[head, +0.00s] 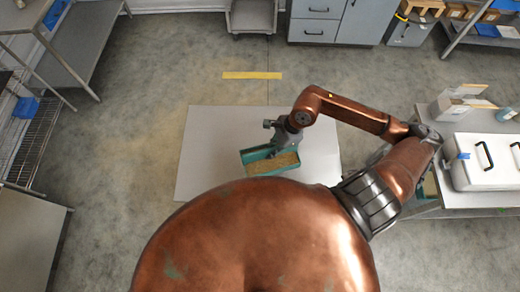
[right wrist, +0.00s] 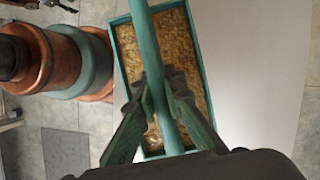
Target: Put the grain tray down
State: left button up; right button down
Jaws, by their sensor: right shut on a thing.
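The grain tray (head: 257,153) is a teal rectangular box with a layer of tan grain in it. In the head view it is over the white tabletop (head: 212,140), near the middle. My right gripper (head: 277,149) is shut on the tray's teal bar handle (right wrist: 152,45), which runs above the grain. In the right wrist view the fingers (right wrist: 163,95) pinch the bar from both sides, and the tray rim (right wrist: 204,70) is below them. I cannot tell whether the tray's bottom touches the tabletop. My left gripper is not in view.
The white surface is bare around the tray. A yellow strip (head: 252,75) lies on the floor beyond it. At the right, a table holds a white case (head: 487,162) with black handles. Grey cabinets (head: 330,22) stand at the back, and metal shelves (head: 65,55) at the left.

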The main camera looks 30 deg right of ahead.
jog(key=m, duration=0.1)
jog(key=s+d+m, duration=0.1)
jog(key=shift+d+r+m+t, duration=0.1)
jog(key=shift+r+m+t, duration=0.2)
jog(key=shift+r+t, duration=0.1)
jog(key=shift+d+m, duration=0.2)
jog(key=shift+m, duration=0.1)
jog(key=shift+w+d+f+p, duration=0.1)
jog(key=shift+w+d+p, duration=0.1)
jog(key=shift+p, duration=0.1)
jog(key=shift+w+d+f+p, duration=0.5)
jog(key=shift+w+d+f, duration=0.2)
jog(key=shift+w+f, duration=1.45)
jog(key=shift+w+d+f+p, duration=0.55)
jog(key=shift+w+d+f, duration=0.1)
jog(key=shift+w+f, duration=1.45)
jog(key=shift+w+d+f+p, duration=0.5)
jog(key=shift+w+d+f, duration=0.2)
jog(key=shift+w+f, duration=1.45)
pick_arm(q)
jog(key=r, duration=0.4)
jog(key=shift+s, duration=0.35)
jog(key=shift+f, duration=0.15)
pick_arm(e)
jog(key=shift+f, duration=0.1)
